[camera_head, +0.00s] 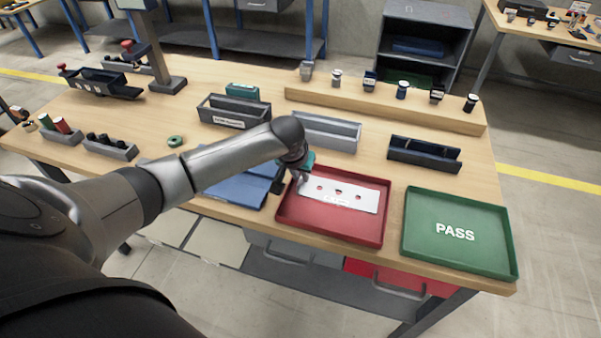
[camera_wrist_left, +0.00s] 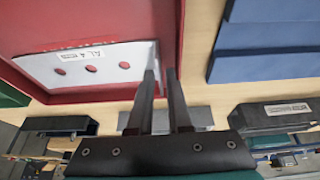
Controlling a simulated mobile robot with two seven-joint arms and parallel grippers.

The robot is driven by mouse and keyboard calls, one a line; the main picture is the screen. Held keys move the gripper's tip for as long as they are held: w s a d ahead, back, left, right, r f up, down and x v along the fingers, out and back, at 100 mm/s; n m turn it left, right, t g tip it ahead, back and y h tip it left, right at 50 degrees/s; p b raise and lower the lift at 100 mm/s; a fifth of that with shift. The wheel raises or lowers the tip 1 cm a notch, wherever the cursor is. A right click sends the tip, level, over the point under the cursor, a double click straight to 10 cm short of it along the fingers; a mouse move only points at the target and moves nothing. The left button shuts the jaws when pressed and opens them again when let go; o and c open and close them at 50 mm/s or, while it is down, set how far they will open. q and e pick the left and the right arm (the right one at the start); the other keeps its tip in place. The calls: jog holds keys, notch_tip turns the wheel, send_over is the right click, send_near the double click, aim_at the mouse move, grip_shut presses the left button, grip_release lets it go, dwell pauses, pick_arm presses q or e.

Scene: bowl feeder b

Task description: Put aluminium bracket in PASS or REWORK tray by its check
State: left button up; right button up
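The green tray (camera_head: 416,248) marked PASS is to the right and empty. My left gripper (camera_head: 301,180) is at the bracket's left end. In the left wrist view the left gripper's fingers (camera_wrist_left: 161,75) stand slightly apart, on either side of the bracket's upturned end (camera_wrist_left: 156,62), and the bracket (camera_wrist_left: 85,68) spreads away to the left. My right gripper is not visible.
Blue flat pieces (camera_head: 240,187) lie left of the red tray, under my arm. A grey bin (camera_head: 325,133) and a dark blue bin (camera_head: 424,155) stand behind the trays. A wooden ledge (camera_head: 385,108) holding several small items runs along the back.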

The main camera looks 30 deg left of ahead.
pick_arm(q)
jog(key=shift+r, duration=0.4)
jog(key=a+p+v, duration=0.1)
jog(key=p+v, duration=0.1)
jog(key=v, duration=0.9)
jog(key=shift+s+d+r+p, duration=0.2)
jog(key=shift+d+r+p, duration=0.1)
jog(key=shift+d, duration=0.2)
